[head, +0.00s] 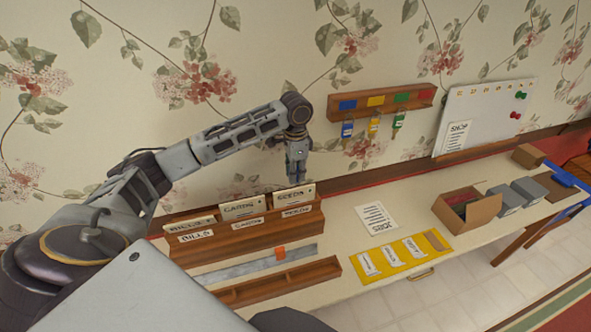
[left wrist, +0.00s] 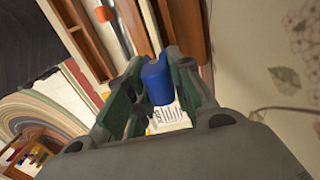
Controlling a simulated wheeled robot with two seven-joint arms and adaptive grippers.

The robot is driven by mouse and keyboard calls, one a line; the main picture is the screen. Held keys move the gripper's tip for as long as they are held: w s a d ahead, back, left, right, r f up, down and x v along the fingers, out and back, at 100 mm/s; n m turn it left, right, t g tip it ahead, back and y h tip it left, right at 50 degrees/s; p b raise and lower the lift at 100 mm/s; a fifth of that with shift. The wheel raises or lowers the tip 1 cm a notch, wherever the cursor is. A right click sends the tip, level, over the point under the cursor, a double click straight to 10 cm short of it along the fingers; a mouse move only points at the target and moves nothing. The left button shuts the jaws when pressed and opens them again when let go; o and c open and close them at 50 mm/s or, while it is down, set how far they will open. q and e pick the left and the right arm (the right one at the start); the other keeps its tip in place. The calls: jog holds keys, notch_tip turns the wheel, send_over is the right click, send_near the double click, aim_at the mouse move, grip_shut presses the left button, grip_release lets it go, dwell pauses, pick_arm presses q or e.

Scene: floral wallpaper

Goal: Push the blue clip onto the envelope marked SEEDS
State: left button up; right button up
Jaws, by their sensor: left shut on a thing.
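My left gripper (head: 296,176) points down just above the envelope marked SEEDS (head: 290,195). This envelope stands upright at the right end of a brown wooden rack (head: 245,238). The left wrist view shows the blue clip (left wrist: 157,82) held between the fingers of the left gripper (left wrist: 160,95), which is shut on it. In the head view I cannot make out the clip at the fingertips. Whether the clip touches the envelope's top edge cannot be told. My right gripper is out of view.
Envelopes marked CARDS (head: 240,208) and BILLS (head: 190,225) stand to the left in the rack. A grey rail with an orange piece (head: 280,253) lies in front. A yellow mat (head: 408,245), a paper sheet (head: 377,217) and an open cardboard box (head: 465,212) lie to the right.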

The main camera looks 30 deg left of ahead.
aim_at(295, 189)
pick_arm(q)
jog(key=shift+f, duration=2.55)
jog(key=shift+f, duration=0.45)
jog(key=o, duration=0.9)
jog(key=o, duration=0.5)
jog(key=shift+o, duration=0.2)
jog(key=shift+r, duration=0.2)
jog(key=shift+r, duration=3.35)
jog(key=shift+s+d+f, duration=0.1)
